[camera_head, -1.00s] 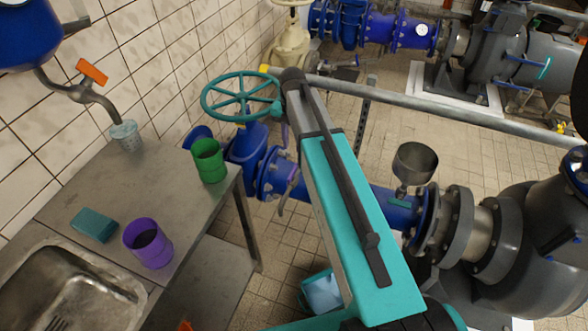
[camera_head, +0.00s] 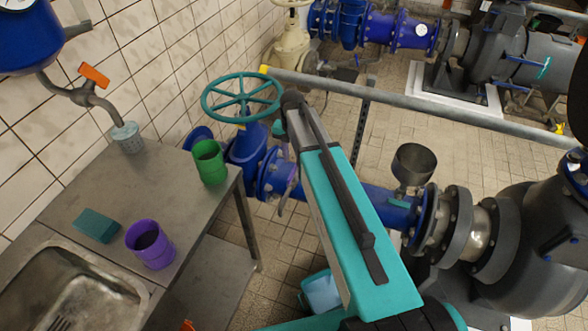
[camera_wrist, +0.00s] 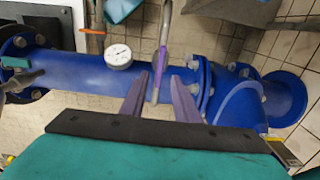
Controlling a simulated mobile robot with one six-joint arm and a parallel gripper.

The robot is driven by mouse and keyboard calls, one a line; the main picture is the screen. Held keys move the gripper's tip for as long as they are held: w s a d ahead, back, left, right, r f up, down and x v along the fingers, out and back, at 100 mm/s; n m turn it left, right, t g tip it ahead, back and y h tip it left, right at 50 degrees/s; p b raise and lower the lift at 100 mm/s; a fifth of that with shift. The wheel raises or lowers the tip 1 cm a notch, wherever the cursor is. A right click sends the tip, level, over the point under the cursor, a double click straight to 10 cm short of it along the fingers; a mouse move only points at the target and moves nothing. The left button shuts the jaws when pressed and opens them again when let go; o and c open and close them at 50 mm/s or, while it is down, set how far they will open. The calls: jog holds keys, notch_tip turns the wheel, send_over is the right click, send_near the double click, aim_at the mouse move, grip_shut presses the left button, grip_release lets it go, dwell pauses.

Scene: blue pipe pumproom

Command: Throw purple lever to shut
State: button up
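The purple lever (camera_wrist: 161,62) is a thin handle with a purple sleeve and bare metal ends, set on the blue pipe (camera_wrist: 85,75). In the wrist view it runs nearly upright in the picture, leaning slightly. My gripper (camera_wrist: 159,80) is open, with one purple finger on each side of the lever and a visible gap on both sides. I cannot tell whether the lever's near end lies fully between the fingers in depth. In the head view a small part of the lever (camera_head: 292,181) shows on the pipe, left of my arm; my fingers are hidden there.
A round gauge (camera_wrist: 118,57) stands on the pipe left of the lever. A teal handwheel (camera_head: 242,98) and a grey rail (camera_head: 430,107) are close to my arm. A metal table (camera_head: 85,192) holds a green cup (camera_head: 209,162) and a purple cup (camera_head: 150,244).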

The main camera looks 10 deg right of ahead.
aim_at(293, 172)
jog(key=shift+f+p, duration=0.65)
jog(key=shift+f, duration=2.9)
